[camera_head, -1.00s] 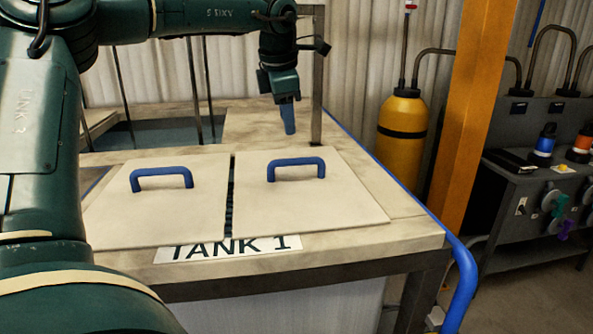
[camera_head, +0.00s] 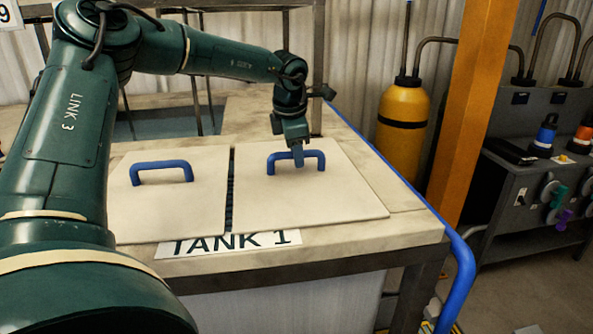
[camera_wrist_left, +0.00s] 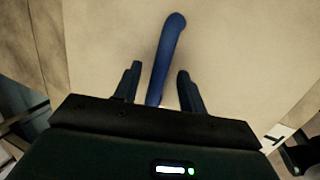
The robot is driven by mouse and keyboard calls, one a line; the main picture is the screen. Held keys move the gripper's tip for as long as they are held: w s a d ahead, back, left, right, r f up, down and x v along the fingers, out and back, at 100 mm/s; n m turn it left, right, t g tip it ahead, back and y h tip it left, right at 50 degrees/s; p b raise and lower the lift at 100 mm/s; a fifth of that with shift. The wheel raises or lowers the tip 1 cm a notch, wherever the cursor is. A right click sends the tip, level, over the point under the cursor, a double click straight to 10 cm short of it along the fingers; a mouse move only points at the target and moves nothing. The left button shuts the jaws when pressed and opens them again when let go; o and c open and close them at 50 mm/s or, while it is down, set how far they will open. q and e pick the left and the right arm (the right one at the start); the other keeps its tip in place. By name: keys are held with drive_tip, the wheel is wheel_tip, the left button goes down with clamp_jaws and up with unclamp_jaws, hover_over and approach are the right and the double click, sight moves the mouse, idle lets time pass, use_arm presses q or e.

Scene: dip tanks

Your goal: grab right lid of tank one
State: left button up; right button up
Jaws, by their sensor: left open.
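The right lid (camera_head: 300,205) of tank one is a flat cream panel with a blue bar handle (camera_head: 320,162). It lies on the tank top, right of the left lid (camera_head: 165,215), which has its own blue handle (camera_head: 161,168). My left gripper (camera_head: 298,158) is at the right lid's handle, pointing down. In the left wrist view the open fingers (camera_wrist_left: 157,90) stand on either side of the blue handle (camera_wrist_left: 168,55), with a gap to each side. Whether they touch the lid cannot be told. My right gripper is not in view.
The TANK 1 label (camera_head: 230,243) is on the front edge. A blue pipe (camera_head: 462,275) runs along the tank's right side. An orange post (camera_head: 462,120), a yellow cylinder (camera_head: 402,125) and a grey bench (camera_head: 530,195) stand to the right.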

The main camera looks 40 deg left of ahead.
use_arm(q)
drive_tip(key=shift+x, duration=0.95)
clamp_jaws()
drive_tip(key=shift+r, duration=0.2)
